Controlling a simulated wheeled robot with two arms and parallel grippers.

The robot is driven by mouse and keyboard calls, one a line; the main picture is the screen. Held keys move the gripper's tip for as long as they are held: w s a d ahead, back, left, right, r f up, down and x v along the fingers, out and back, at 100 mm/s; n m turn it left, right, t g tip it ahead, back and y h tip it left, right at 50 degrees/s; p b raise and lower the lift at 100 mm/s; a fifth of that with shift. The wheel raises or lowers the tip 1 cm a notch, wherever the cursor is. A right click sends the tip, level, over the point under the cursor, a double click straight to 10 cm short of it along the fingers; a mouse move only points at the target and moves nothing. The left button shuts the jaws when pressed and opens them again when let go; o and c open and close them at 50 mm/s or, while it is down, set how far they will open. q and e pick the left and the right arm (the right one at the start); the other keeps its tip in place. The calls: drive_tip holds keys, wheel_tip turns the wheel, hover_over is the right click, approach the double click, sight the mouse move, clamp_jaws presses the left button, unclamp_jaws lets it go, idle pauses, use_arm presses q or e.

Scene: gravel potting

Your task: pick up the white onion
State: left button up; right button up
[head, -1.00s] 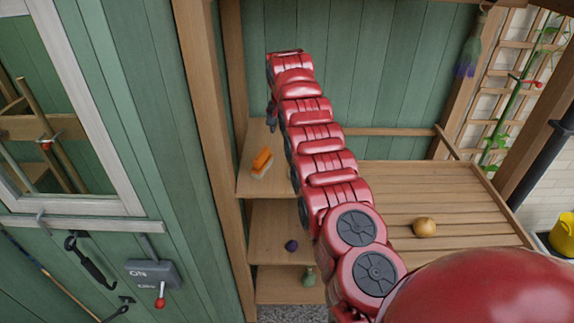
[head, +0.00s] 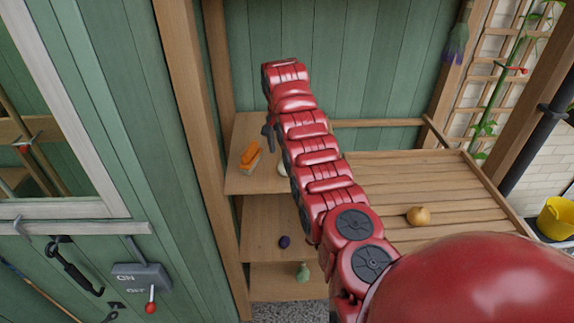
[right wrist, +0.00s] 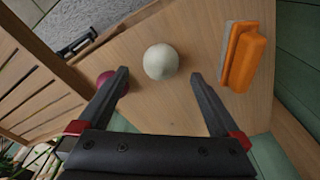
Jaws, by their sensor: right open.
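The white onion (right wrist: 161,62) is a pale, round bulb on a wooden shelf. In the right wrist view it lies just beyond and between my fingertips, apart from both. In the head view only a pale sliver of it (head: 284,172) shows beside my red arm. My right gripper (right wrist: 160,74) is open and empty, its two dark fingers spread toward the shelf. In the head view a dark part of this gripper (head: 268,134) shows at the arm's far end, and the rest is hidden. My left gripper is not in view.
An orange brush (right wrist: 243,57) lies right of the onion on the same shelf (head: 237,181). A dark red round thing (right wrist: 112,82) sits behind the left finger. A purple item (head: 284,241) and a green bottle-like item (head: 303,272) are lower down. A yellow onion (head: 418,216) rests on the slatted bench (head: 450,178).

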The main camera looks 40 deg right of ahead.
drive_tip(key=shift+w+d+f, duration=0.1)
drive_tip(key=shift+d+f, duration=0.05)
drive_tip(key=shift+f, duration=0.4)
drive_tip(key=shift+f+p, duration=0.25)
drive_tip(key=shift+p, duration=0.3)
drive_tip(key=f+p, duration=0.1)
drive_tip(key=f, duration=0.1)
drive_tip(key=f+p, duration=0.1)
drive_tip(key=shift+w+d+f+p, duration=0.1)
drive_tip(key=shift+d+p, duration=0.15)
drive_tip(key=shift+p, duration=0.05)
drive_tip(key=shift+d+f, duration=0.1)
drive_tip(key=shift+f, duration=0.7)
drive_tip(key=c, duration=1.4)
drive_tip(key=shift+w, duration=0.1)
drive_tip(key=shift+r, duration=0.15)
